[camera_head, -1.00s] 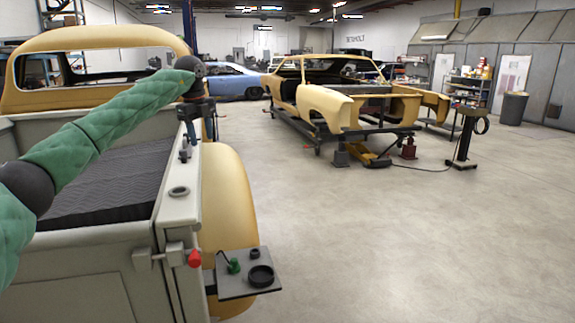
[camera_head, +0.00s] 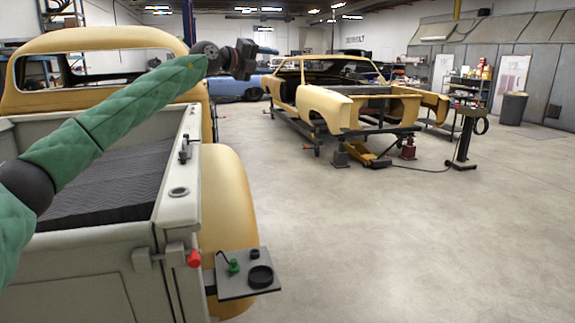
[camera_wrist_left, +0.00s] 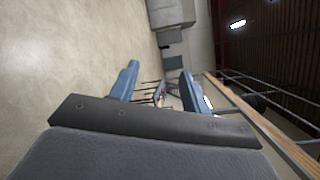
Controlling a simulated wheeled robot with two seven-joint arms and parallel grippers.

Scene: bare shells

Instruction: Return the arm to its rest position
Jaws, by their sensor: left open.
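My left arm, covered in green (camera_head: 90,135), comes in from the left above the truck bed. Its dark left gripper (camera_head: 246,58) is raised beyond the bed's side rail, with the blue car behind it in the picture. In the left wrist view the two blue fingers of the left gripper (camera_wrist_left: 158,82) stand apart with nothing between them. My right gripper is not in view.
The pickup's pale bed rail (camera_head: 180,170) runs below the arm. A small grey shelf (camera_head: 238,284) holds a black ring and a green item near the fender (camera_head: 228,195). A yellow car shell (camera_head: 335,95) stands farther back. Open concrete floor (camera_head: 420,230) lies to the right.

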